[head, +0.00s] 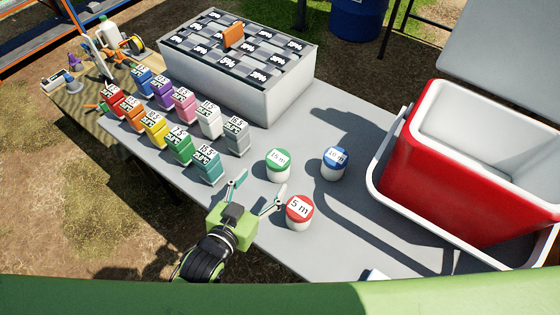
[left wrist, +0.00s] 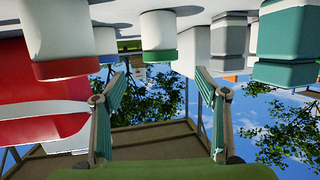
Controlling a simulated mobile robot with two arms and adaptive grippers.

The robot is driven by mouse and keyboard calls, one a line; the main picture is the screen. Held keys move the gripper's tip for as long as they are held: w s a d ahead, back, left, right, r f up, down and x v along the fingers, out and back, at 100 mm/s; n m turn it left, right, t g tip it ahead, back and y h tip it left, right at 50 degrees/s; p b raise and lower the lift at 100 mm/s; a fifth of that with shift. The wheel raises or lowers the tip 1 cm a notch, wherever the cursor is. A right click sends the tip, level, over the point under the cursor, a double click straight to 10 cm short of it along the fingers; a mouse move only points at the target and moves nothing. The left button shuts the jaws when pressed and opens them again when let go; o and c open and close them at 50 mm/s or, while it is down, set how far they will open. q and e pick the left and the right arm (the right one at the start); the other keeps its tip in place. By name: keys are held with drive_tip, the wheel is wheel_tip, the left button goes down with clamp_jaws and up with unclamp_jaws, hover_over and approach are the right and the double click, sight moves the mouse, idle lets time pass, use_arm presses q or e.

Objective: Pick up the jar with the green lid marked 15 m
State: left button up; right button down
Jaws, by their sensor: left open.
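The jar with the green lid marked 15 m (head: 279,166) stands upright on the grey table, white-bodied. In the left wrist view, which is upside down, the green-lidded jar (left wrist: 160,40) shows beyond the gap between my fingers. My left gripper (head: 258,187) is open and empty at the table's front edge, just short of that jar; its fingers also show in the left wrist view (left wrist: 160,105). I see no contact between fingers and jar. A red-lidded jar marked 5 m (head: 299,212) stands close to the right finger. A blue-lidded jar (head: 335,163) stands farther right. My right gripper is out of view.
Several coloured cartons (head: 179,143) stand in two rows left of the jars. A grey box with labelled compartments (head: 285,97) is behind them. A red and white cooler (head: 430,160) stands on the right. Bare table lies between the green-lidded and blue-lidded jars.

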sight(278, 158)
use_arm(q)
drive_tip(key=x, duration=0.5)
drive_tip(key=shift+w+d+f, duration=0.1)
drive_tip(key=shift+w+d, duration=0.05)
drive_tip(key=shift+w, duration=0.2)
drive_tip(key=shift+w+d, duration=0.1)
drive_tip(key=p+x, duration=0.1)
drive_tip(key=x, duration=0.3)
drive_tip(key=shift+w+f, duration=0.1)
drive_tip(key=shift+w, duration=0.2)
drive_tip(key=shift+w+d+f, duration=0.1)
drive_tip(key=shift+w, duration=0.1)
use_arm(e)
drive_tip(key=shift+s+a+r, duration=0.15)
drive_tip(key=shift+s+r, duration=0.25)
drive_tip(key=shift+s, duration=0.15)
use_arm(q)
drive_tip(key=c, duration=1.5)
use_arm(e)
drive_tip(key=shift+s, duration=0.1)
